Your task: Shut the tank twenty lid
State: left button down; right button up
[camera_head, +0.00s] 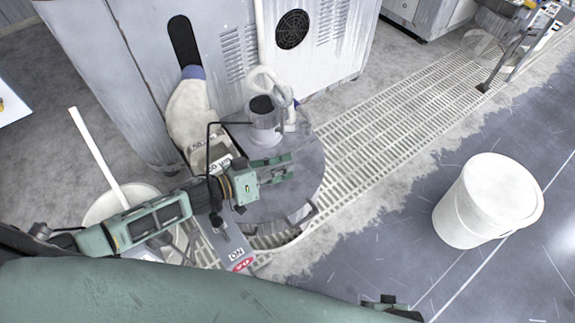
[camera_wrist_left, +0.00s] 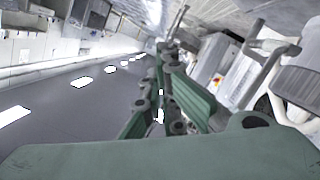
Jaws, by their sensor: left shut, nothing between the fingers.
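The tank with the tag reading "NO" and a red mark (camera_head: 238,258) stands in front of a grey cabinet in the head view. Its round dark grey lid (camera_head: 306,175) looks nearly flat from above; I cannot tell whether it is fully seated. A clear cylinder with a dark top (camera_head: 264,112) stands at the lid's far side. My left gripper (camera_head: 284,170) is shut and empty over the lid; contact cannot be judged. Its green fingers also show in the left wrist view (camera_wrist_left: 168,100). A green and dark part at the head view's bottom edge seems to be my right gripper (camera_head: 388,304).
A white bucket (camera_head: 488,200) stands on the dark floor at right. Another pale bucket (camera_head: 105,208) with a white stick is at left, under my left arm. A white-grey cabinet (camera_head: 110,70) blocks the back. Floor grating (camera_head: 400,125) runs right, clear.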

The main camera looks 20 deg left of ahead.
dwell(0.3)
pick_arm(q)
notch_tip(320, 180, up, 10)
dwell(0.5)
